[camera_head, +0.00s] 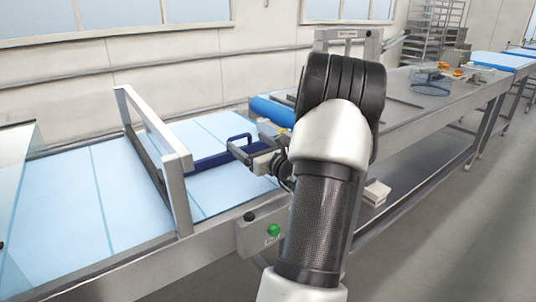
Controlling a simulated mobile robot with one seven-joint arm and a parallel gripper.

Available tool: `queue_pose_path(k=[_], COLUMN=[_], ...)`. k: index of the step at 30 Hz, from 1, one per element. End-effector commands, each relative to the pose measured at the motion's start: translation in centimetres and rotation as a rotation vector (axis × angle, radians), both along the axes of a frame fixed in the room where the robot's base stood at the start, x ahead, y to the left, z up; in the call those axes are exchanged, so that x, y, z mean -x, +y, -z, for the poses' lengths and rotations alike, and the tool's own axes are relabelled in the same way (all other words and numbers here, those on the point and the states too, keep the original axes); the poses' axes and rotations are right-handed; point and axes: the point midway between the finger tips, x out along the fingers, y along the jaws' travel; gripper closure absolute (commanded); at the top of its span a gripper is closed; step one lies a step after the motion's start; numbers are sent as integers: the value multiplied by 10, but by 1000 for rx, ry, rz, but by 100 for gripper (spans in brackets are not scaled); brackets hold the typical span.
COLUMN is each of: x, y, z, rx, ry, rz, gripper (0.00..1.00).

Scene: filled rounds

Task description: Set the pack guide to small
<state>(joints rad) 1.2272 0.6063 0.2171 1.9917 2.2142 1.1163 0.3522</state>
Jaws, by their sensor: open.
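What looks like the pack guide (208,161), a dark blue bar with a raised loop handle at its right end, lies across the light blue conveyor. My gripper (241,149) is open beside the handle, its fingers pointing left. I cannot tell whether the fingers touch the handle or stand around it. My arm hides part of the area to the right of the gripper, and no size marking is legible.
A grey metal arch (183,190) spans the belt (115,190) to the left of the guide. A blue roller (271,110) lies behind. A long table (425,115) extends right.

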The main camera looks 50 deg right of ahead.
Motion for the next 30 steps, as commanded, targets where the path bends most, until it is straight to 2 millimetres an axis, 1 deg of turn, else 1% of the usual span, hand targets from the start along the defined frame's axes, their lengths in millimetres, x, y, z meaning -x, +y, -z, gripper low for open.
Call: queue_pose_path(k=[1,6,9,13,15,19,30], x=[14,55,76,96,104,111,112], y=[2,12,17,22,24,26,26], z=[-2,-1,-1,-1,0,0,0], rx=[-1,1,1,1,1,2,2], ry=[3,2,2,1,2,0,0], rz=[3,4,4,4,3,1,1], gripper=[19,19,19,19,19,19,19])
